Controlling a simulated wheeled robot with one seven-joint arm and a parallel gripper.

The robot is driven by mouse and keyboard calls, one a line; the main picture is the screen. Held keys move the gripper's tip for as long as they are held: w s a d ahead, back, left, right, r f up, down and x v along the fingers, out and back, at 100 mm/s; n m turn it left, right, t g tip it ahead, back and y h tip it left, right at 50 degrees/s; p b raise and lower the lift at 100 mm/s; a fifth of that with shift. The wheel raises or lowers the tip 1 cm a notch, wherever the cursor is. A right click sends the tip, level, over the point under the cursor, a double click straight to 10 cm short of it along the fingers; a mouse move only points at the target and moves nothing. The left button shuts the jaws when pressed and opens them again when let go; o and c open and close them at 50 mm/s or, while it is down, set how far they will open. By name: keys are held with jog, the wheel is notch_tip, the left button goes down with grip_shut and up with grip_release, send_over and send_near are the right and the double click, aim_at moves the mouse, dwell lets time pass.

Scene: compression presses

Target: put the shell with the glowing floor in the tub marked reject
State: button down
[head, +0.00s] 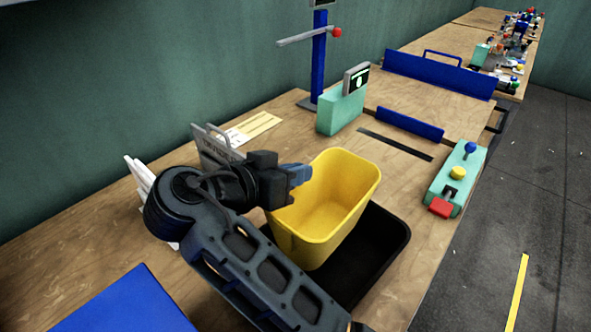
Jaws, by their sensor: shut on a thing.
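A yellow tub (345,178) stands open-topped in the middle of the table, and its inside looks empty where I can see it. No reject mark is readable on it. My gripper (300,174) is at the left rim of the tub, with its tip over the opening. It is shut on a small blue-grey piece (297,172), largely merged with the fingers in this view. I cannot tell whether this piece is the shell, and no glowing floor shows. My wrist and arm hide part of the tub's left side.
A black tray (398,240) lies under and beside the tub. A teal control box (455,180) with a red button stands right. A teal box with a display (342,112) is behind. A grey sign (216,146) and a blue panel (125,305) are left.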

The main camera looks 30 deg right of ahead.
jog(key=shift+f, duration=0.1)
jog(key=shift+f+b, duration=0.35)
jog(key=shift+f, duration=0.15)
jog(key=c, duration=1.2)
grip_release()
jog(key=shift+c, duration=0.2)
